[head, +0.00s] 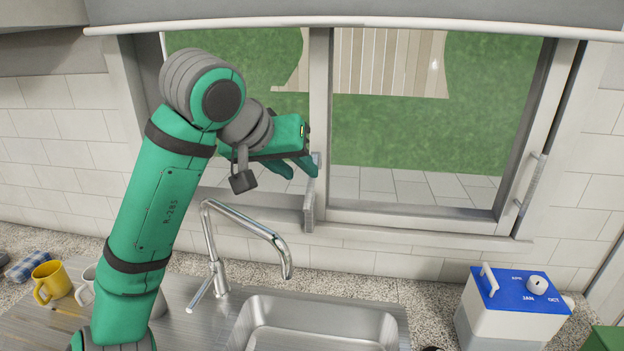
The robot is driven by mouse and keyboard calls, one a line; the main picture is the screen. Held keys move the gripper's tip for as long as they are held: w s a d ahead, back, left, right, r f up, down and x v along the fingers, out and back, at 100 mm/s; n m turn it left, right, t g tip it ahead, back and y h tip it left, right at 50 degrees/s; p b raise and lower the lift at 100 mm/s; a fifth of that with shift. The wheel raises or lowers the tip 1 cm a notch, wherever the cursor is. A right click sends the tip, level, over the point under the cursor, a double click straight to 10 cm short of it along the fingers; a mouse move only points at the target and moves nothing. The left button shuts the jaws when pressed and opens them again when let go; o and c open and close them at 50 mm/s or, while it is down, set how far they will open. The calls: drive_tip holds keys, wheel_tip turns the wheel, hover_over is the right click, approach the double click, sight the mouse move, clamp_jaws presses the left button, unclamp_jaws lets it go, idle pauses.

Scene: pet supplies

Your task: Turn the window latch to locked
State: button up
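The sliding window has a grey upright bar (309,205) low on its middle post, which looks like the latch. A second upright grey handle (530,185) is on the right side of the frame. I cannot tell from this view whether the latch is locked. My gripper (301,174) is at the middle post, by the upper end of the grey bar. Its two dark green fingers point down and to the right, with their tips apart and nothing seen between them. The right finger overlaps the bar's upper end in the picture; whether they touch is unclear.
A chrome faucet (247,232) and a steel sink (318,318) are below my gripper. A yellow mug (50,281) stands at the left. A white box with a blue top (518,290) is at the right.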

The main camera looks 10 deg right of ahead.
sight(310, 181)
drive_tip(key=x, duration=0.7)
drive_tip(key=shift+w+d+f, duration=0.1)
drive_tip(key=shift+d+f, duration=0.1)
drive_tip(key=shift+f, duration=0.1)
clamp_jaws()
